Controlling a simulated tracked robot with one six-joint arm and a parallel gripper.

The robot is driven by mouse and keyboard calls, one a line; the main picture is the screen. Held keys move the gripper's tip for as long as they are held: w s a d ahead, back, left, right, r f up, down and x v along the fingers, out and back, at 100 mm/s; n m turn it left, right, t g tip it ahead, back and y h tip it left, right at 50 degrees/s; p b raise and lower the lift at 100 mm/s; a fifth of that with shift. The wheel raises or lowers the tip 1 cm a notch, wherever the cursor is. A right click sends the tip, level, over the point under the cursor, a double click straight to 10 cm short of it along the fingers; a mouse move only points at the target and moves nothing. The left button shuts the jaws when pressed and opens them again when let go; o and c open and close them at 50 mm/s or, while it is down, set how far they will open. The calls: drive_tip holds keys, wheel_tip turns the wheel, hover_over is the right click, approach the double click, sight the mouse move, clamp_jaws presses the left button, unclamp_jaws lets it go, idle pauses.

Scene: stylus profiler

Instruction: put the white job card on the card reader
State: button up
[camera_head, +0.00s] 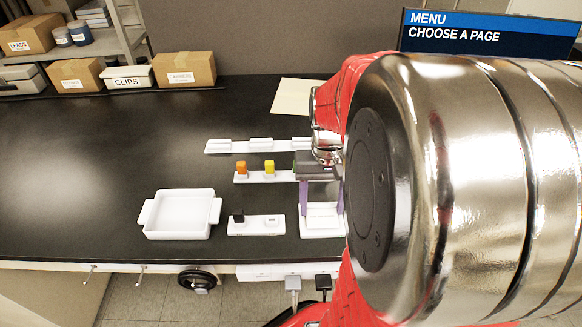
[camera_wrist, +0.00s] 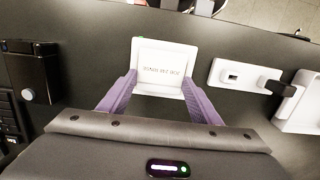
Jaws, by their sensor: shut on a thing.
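The white job card (camera_wrist: 161,68), a flat plate with small dark upside-down lettering, sits between the purple fingertips of my gripper (camera_wrist: 160,80) in the wrist view. My gripper is shut on its two side edges. The white card reader (camera_wrist: 193,50) shows as a wider white border around and under the card. In the head view my gripper (camera_head: 322,205) points down over the white reader (camera_head: 322,234) near the front of the black bench. I cannot tell whether the card rests on the reader or is just above it.
Left of the reader is a white holder (camera_head: 256,231) with a black piece, then an empty white tray (camera_head: 180,215). Behind are a holder with orange (camera_head: 241,168) and yellow (camera_head: 269,167) blocks and a white rail (camera_head: 235,147). The bench's left side is clear.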

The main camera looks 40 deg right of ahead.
sight(321, 207)
drive_tip(key=o, duration=1)
drive_tip(key=shift+o, duration=0.2)
wheel_tip(321, 207, up, 12)
drive_tip(key=shift+w+d, duration=0.25)
drive_tip(key=shift+w, duration=0.15)
drive_tip(key=a+f+n+t, duration=0.1)
drive_tip(key=a+n+t, duration=0.5)
drive_tip(key=a, duration=1.3)
drive_tip(key=shift+a+n+h, duration=0.3)
drive_tip(key=shift+a+n, duration=0.1)
drive_tip(key=shift+s, duration=0.2)
